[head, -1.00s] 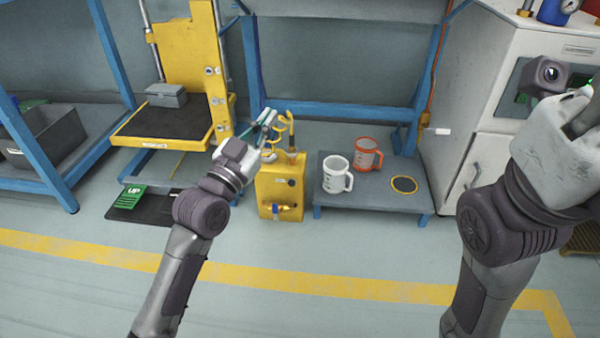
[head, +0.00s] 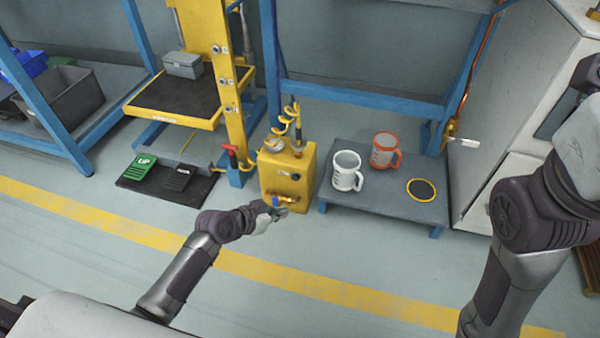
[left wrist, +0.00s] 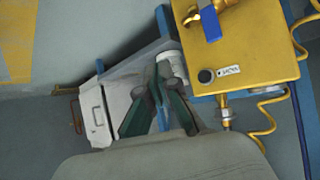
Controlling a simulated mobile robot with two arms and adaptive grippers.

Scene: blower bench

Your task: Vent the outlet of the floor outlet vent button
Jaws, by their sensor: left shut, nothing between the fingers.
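The yellow floor outlet box (head: 305,165) stands on the floor left of a low grey platform. Its round black button (head: 295,177), beside a small label, shows on the box face. The button shows more clearly in the left wrist view (left wrist: 206,76). A brass valve with a blue handle (head: 275,200) sits low on the box, and a gauge (head: 274,144) is on top. My left gripper (head: 279,211) is low in front of the box, near the valve. In the left wrist view its fingers (left wrist: 163,78) are shut and empty, apart from the button. My right gripper is out of view.
Green and black pedals (head: 140,168) lie left of the box, near a red-handled valve (head: 230,150). Floor in front is clear.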

